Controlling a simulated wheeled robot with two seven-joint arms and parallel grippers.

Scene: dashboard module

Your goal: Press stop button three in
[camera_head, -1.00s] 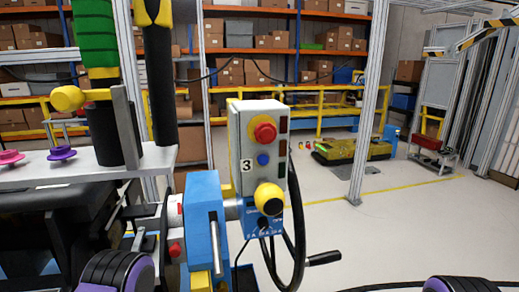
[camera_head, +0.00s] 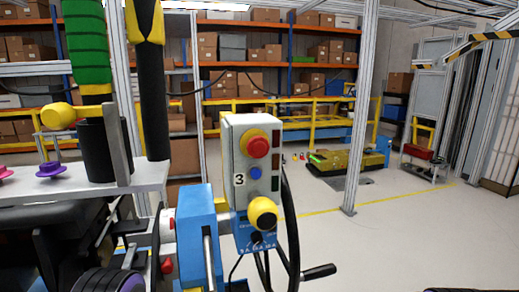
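Stop button three is the red mushroom button (camera_head: 257,146) on a yellow ring, near the top of an upright grey control box (camera_head: 238,203) marked "3". It faces me, unobstructed. I cannot tell from this view whether it is pressed in. Neither of my grippers shows in the view. Only a black and purple part of my own arm shows at the bottom left, and a sliver at the bottom right.
A blue vise-like block (camera_head: 197,225) stands just left of the box. A black crank handle (camera_head: 318,272) and a cable hang at its lower right. A bench (camera_head: 130,186) with green and black tools stands at left. Open floor (camera_head: 400,240) lies to the right.

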